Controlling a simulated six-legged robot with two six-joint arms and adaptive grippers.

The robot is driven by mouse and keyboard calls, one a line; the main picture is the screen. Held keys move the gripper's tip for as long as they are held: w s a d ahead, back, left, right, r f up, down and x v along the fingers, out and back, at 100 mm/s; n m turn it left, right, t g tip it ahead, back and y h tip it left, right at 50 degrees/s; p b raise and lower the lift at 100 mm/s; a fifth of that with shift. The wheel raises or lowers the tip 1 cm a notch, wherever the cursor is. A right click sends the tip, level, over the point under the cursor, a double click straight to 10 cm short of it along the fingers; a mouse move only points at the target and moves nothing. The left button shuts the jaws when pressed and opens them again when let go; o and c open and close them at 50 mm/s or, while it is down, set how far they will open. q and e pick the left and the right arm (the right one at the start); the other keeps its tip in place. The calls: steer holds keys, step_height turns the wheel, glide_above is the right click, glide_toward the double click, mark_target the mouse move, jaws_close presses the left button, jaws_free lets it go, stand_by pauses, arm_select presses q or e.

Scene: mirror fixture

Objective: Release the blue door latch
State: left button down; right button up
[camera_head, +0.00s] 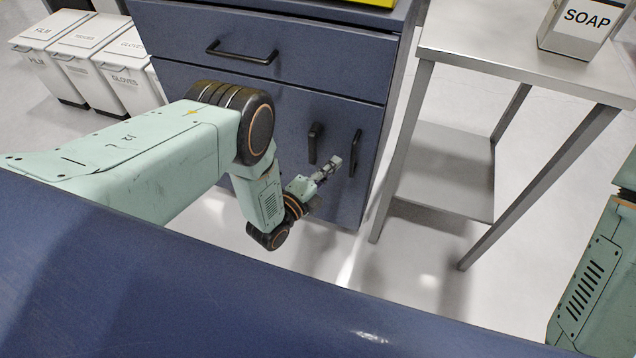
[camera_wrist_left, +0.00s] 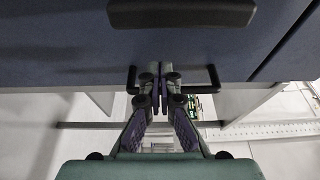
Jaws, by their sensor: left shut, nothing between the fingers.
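The blue cabinet door (camera_head: 290,115) is at the centre of the head view, below a drawer, and looks closed. A chunky black latch-like piece (camera_head: 315,143) stands on it, with a thin black bar handle (camera_head: 355,153) to its right. In the left wrist view the chunky piece (camera_wrist_left: 180,13) crosses the top, and the thin handle (camera_wrist_left: 213,78) lies behind the fingers. My left gripper (camera_head: 330,167) is shut and empty, its tips near the lower part of both pieces. In the wrist view it (camera_wrist_left: 168,88) overlaps the thin handle; contact is unclear. My right gripper is out of view.
A metal side table (camera_head: 470,45) with a lower shelf stands right of the cabinet, carrying a soap container (camera_head: 580,28). White labelled bins (camera_head: 85,50) stand at the left. A black drawer handle (camera_head: 240,55) juts out above the door. Floor before the cabinet is clear.

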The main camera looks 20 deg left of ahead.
mark_target(315, 163)
arm_select(q)
steer(key=shift+a+b, duration=0.35)
steer(key=shift+a, duration=1.65)
steer(key=shift+f, duration=0.1)
